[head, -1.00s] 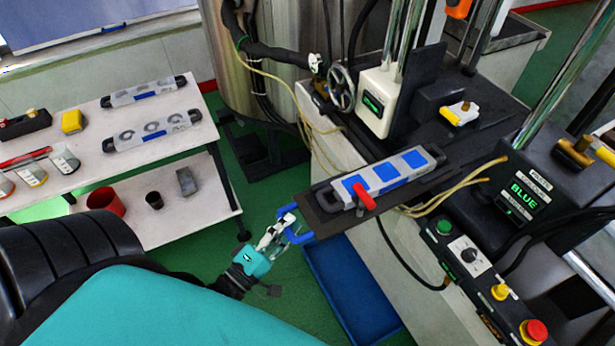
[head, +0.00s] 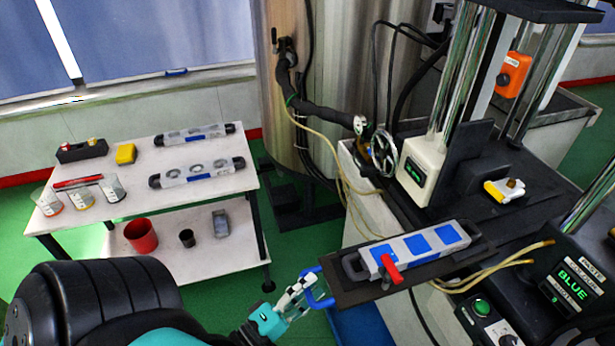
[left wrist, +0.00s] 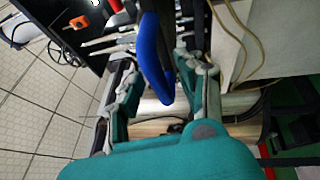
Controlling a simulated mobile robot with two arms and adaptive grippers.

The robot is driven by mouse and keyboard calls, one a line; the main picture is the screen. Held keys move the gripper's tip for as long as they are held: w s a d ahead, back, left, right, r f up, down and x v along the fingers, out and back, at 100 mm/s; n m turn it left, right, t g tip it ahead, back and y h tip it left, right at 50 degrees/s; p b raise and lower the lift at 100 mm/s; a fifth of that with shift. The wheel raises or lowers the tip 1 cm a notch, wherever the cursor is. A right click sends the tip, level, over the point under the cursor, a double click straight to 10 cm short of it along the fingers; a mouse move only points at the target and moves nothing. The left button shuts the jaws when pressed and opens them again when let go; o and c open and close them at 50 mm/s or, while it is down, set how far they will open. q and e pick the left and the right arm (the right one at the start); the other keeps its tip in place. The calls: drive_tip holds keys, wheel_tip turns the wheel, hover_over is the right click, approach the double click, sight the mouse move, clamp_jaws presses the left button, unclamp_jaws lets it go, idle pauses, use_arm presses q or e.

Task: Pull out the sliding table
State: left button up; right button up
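The sliding table is a black plate (head: 352,291) with a blue handle (head: 320,290) at its left end. It juts out past the left edge of the machine bench. A grey-and-blue mould (head: 420,246) with a red lever (head: 390,269) lies on it. My left gripper (head: 300,290) is at the handle. In the left wrist view the blue handle (left wrist: 152,58) stands between the two spread fingers (left wrist: 156,82). A gap shows on its left; it is close to the right finger, and contact is unclear. My right gripper is out of view.
A white shelf table (head: 100,215) stands at the left with two moulds, several beakers, and a red cup (head: 141,236) on its lower shelf. A blue bin (head: 358,328) sits below the plate. Yellow hoses (head: 490,268) run beside the plate. Green floor lies between shelf and bench.

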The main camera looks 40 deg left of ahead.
use_arm(q)
drive_tip(key=s+a+f, duration=0.1)
drive_tip(key=s+f, duration=0.1)
drive_tip(key=s, duration=0.9)
drive_tip(key=shift+s+a, duration=0.25)
drive_tip(key=shift+s, duration=0.15)
wheel_tip(320, 180, down, 28)
drive_tip(key=s+m+g+y, duration=0.1)
drive_tip(key=s+m+g, duration=0.1)
drive_tip(key=m+g, duration=0.75)
drive_tip(key=s+d+f+m+g, duration=0.2)
drive_tip(key=s+f+m+g, duration=0.2)
drive_tip(key=f, duration=0.4)
drive_tip(key=s+d+f+m+g+y, duration=0.1)
drive_tip(key=s+d+f+m+g, duration=0.1)
drive_tip(key=s+f+m+g, duration=0.3)
drive_tip(key=shift+s+d+f+m+b, duration=0.4)
drive_tip(key=shift+s+f+m, duration=0.25)
drive_tip(key=shift+s+f, duration=1.2)
drive_tip(key=shift+w+f, duration=0.2)
drive_tip(key=shift+w, duration=0.05)
